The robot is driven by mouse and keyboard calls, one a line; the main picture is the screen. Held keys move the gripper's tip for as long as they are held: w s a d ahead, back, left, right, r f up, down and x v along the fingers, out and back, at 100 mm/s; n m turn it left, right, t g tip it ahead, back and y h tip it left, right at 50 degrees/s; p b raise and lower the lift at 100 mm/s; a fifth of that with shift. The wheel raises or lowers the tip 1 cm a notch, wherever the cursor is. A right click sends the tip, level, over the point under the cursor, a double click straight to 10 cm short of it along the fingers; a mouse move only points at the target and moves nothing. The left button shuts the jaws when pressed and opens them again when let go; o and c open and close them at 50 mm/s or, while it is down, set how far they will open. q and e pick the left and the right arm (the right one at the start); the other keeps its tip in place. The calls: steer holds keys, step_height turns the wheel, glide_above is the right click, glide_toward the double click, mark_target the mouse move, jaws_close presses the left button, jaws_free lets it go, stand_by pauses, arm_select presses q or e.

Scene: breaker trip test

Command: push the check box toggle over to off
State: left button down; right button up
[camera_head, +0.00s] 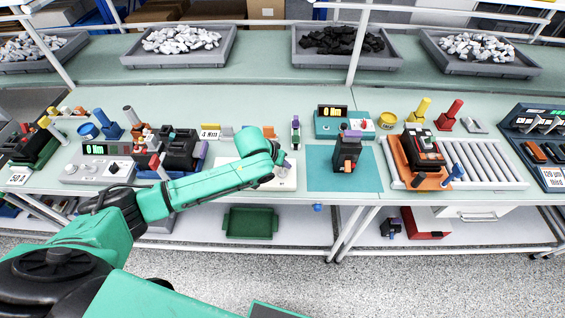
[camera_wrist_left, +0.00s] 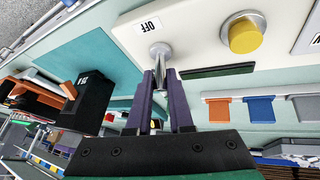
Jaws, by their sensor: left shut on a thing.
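The check box (camera_head: 289,183) is a pale, low box on the bench, left of the teal mat; my left arm hides much of it. In the left wrist view its white panel (camera_wrist_left: 205,50) carries a label reading OFF, a metal toggle (camera_wrist_left: 160,50) just below that label, and a round yellow button to its right. My left gripper (camera_wrist_left: 165,76) has purple fingers that meet at the toggle's lever and are shut on it. Which way the lever leans is hard to tell. My right gripper is in neither view.
A black breaker (camera_head: 347,150) stands on the teal mat (camera_head: 322,180), right of the box. Further right, a roller conveyor (camera_head: 487,165) bears an orange fixture. A grey control unit (camera_head: 85,170) and dark devices stand left. A green tray (camera_head: 250,222) lies on the lower shelf.

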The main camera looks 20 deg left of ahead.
arm_select(q)
steer(key=shift+s+f+t, duration=0.1)
steer(key=shift+s+t, duration=0.2)
steer(key=shift+t, duration=0.3)
steer(key=t+b, duration=0.2)
steer(key=b, duration=0.2)
steer(key=s+m+t+b, duration=0.1)
steer(key=t+b, duration=0.1)
steer(key=b, duration=0.2)
steer(key=s+t+y+b, duration=0.1)
steer(key=t+b, duration=0.1)
steer(key=b, duration=0.1)
steer(key=shift+d+f+m+t+b, duration=0.3)
steer(key=shift+d+b, duration=0.05)
steer(key=shift+b, duration=0.05)
steer(key=shift+s+r+t+b, duration=0.15)
steer(key=shift+r+t+b, duration=0.15)
steer(key=shift+b, duration=0.4)
steer(key=c, duration=0.8)
jaws_free()
